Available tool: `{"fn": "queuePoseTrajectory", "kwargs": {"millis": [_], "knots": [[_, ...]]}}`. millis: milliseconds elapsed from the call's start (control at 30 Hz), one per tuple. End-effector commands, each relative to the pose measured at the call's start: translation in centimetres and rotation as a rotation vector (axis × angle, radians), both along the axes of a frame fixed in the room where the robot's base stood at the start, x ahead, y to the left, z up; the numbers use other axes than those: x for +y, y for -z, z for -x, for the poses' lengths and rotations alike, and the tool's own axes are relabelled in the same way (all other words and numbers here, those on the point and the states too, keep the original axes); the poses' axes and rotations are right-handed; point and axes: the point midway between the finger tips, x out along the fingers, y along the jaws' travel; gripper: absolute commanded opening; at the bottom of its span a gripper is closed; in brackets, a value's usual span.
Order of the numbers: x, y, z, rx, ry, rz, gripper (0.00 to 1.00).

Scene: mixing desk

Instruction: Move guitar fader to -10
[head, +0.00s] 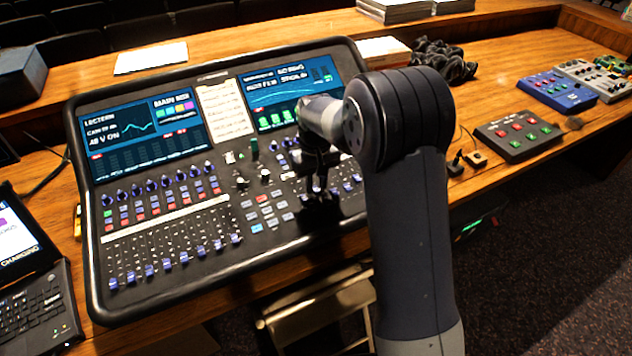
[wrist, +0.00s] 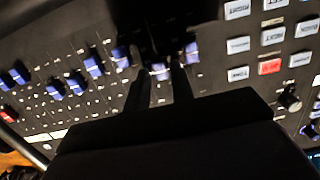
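The mixing desk (head: 240,215) fills the left and middle of the head view. A left bank of blue faders (head: 183,258) runs along its front; a right bank is partly behind my arm. My gripper (head: 320,196) points down over the desk's right part. In the wrist view my gripper (wrist: 161,82) shows two dark fingers with a gap. A pale blue fader cap (wrist: 160,72) shows in that gap; contact with the fingers cannot be told. Other blue caps (wrist: 93,66) lie to the left and one (wrist: 190,52) to the right. Labels are too small to read, so the guitar fader cannot be singled out.
Square buttons (wrist: 270,67) and a black knob (wrist: 290,98) lie right of the faders in the wrist view. A laptop (head: 35,290) stands at the left. A black box with coloured buttons (head: 518,136) and a blue pedal (head: 557,92) sit on the right of the wooden table.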

Motion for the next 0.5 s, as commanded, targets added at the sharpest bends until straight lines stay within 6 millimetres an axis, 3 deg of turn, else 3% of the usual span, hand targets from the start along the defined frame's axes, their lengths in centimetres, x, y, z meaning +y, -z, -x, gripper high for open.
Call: {"fn": "queuePoseTrajectory", "kwargs": {"millis": [367, 500], "knots": [[0.0, 0.75, 0.03, 0.0, 0.0, 0.0, 0.23], [0.0, 0.73, 0.02, 0.0, 0.0, 0.0, 0.12]]}}
